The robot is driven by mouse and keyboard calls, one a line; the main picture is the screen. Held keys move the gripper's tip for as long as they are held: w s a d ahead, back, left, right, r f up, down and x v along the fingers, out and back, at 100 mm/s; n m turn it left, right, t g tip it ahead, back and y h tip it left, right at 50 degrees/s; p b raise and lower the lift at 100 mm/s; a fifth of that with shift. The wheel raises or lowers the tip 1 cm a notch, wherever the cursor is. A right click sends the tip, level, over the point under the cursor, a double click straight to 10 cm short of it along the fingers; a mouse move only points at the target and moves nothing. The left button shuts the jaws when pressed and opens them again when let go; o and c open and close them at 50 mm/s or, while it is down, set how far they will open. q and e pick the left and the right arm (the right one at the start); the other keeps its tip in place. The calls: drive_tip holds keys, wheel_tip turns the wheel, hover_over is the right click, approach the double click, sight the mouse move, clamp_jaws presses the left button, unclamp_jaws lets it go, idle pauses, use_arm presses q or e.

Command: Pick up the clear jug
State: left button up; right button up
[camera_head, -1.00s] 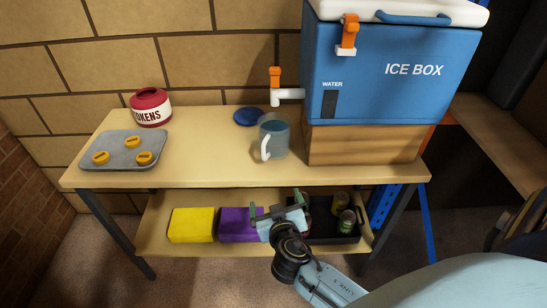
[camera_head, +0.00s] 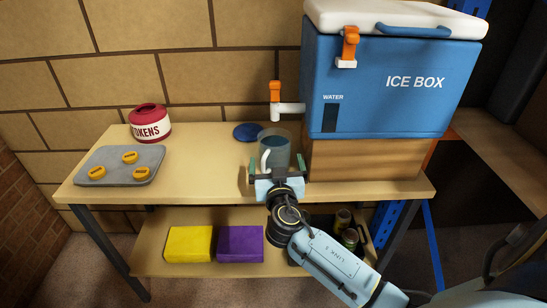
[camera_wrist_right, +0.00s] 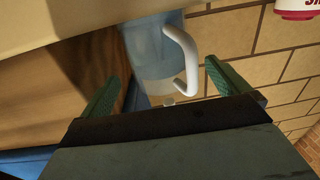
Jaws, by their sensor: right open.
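The clear jug (camera_head: 276,148) stands upright on the bench, in front of the blue cooler's left side. Its white handle faces me and slightly left. My right gripper (camera_head: 276,167) is open at the bench's front edge, with its green fingers spread to either side of the jug's lower part as seen from the head. In the right wrist view, the jug (camera_wrist_right: 152,50) and its handle show between the open fingers (camera_wrist_right: 161,76). I cannot tell whether the fingertips reach alongside the jug. The gripper hides the jug's base in the head view. My left gripper is out of view.
The blue ice box (camera_head: 395,90) sits on a wooden block (camera_head: 365,160) right of the jug, its tap (camera_head: 288,109) above and behind. A blue disc (camera_head: 248,132), tokens pot (camera_head: 149,122) and grey tray (camera_head: 120,166) stand left. Yellow (camera_head: 188,244) and purple (camera_head: 240,244) blocks lie below.

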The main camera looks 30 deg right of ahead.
sight(276, 158)
drive_tip(key=x, duration=0.4)
drive_tip(key=shift+d, duration=0.1)
drive_tip(key=c, duration=1.2)
drive_tip(key=shift+o, duration=0.2)
